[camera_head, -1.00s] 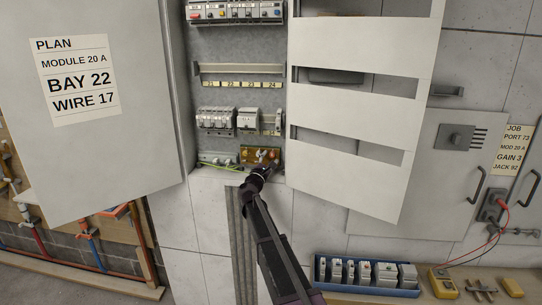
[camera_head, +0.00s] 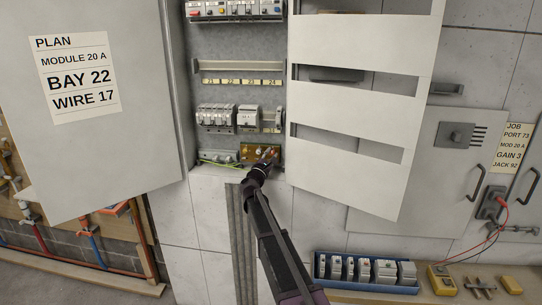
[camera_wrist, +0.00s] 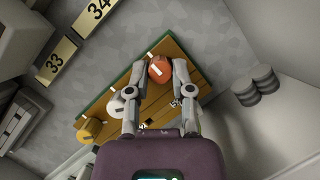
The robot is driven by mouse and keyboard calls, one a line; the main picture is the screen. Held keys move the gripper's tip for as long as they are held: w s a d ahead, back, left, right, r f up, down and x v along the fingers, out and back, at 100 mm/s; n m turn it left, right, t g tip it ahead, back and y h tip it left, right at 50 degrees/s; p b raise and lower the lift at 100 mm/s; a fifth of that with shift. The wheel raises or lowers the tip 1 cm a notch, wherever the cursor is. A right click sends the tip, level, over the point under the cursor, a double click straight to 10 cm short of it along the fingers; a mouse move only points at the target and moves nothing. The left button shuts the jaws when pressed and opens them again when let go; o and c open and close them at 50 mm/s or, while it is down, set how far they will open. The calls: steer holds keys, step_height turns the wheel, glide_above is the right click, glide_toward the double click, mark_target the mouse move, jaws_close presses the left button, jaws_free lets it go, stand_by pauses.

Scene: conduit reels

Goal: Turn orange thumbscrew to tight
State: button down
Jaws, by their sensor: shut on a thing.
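The orange thumbscrew (camera_wrist: 159,70) has a white pointer line and stands at one end of a wooden terminal board (camera_wrist: 188,57) with a green edge. My gripper (camera_wrist: 160,72) has one finger on each side of the orange thumbscrew and is shut on it. A white thumbscrew (camera_wrist: 116,103) and a yellow thumbscrew (camera_wrist: 90,128) stand farther along the same board. In the head view the board (camera_head: 246,153) sits low in the open cabinet, and my gripper (camera_head: 267,163) covers its right part.
Number labels 33 (camera_wrist: 55,62) and 34 (camera_wrist: 97,10) are near the board. The open slotted cabinet door (camera_head: 360,115) stands close on the right, and a large door (camera_head: 105,140) on the left. Grey modules (camera_head: 215,117) sit above the board.

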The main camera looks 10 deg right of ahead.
steer(key=shift+r+m, duration=0.1)
steer(key=shift+m, duration=0.3)
steer(key=m+g+p, duration=0.1)
steer(key=m, duration=0.1)
steer(key=m+g+p, duration=0.1)
steer(key=m, duration=0.1)
steer(key=m+p, duration=0.1)
steer(key=shift+w+a+r+m+g+h+p, duration=0.1)
steer(key=shift+w+r+m+g+h+p, duration=0.05)
steer(key=shift+r+m+g+h+p, duration=0.2)
steer(key=m+g+p, duration=0.1)
steer(key=m+p, duration=0.1)
steer(key=m, duration=0.1)
steer(key=m+g+y+p, duration=0.1)
steer(key=m+p, duration=0.1)
steer(key=m, duration=0.1)
steer(key=shift+y, duration=0.25)
steer(key=m+y+p, duration=0.1)
steer(key=m+p, duration=0.1)
steer(key=m+g+y+p, duration=0.1)
steer(key=m+p, duration=0.1)
steer(key=m, duration=0.1)
steer(key=shift+r+y, duration=0.1)
steer(key=shift+y, duration=0.2)
steer(key=m+y, duration=0.1)
steer(key=m+y+p, duration=0.1)
steer(key=m+p, duration=0.1)
steer(key=m, duration=0.1)
steer(key=shift+d+y, duration=0.25)
steer(key=shift+y, duration=0.15)
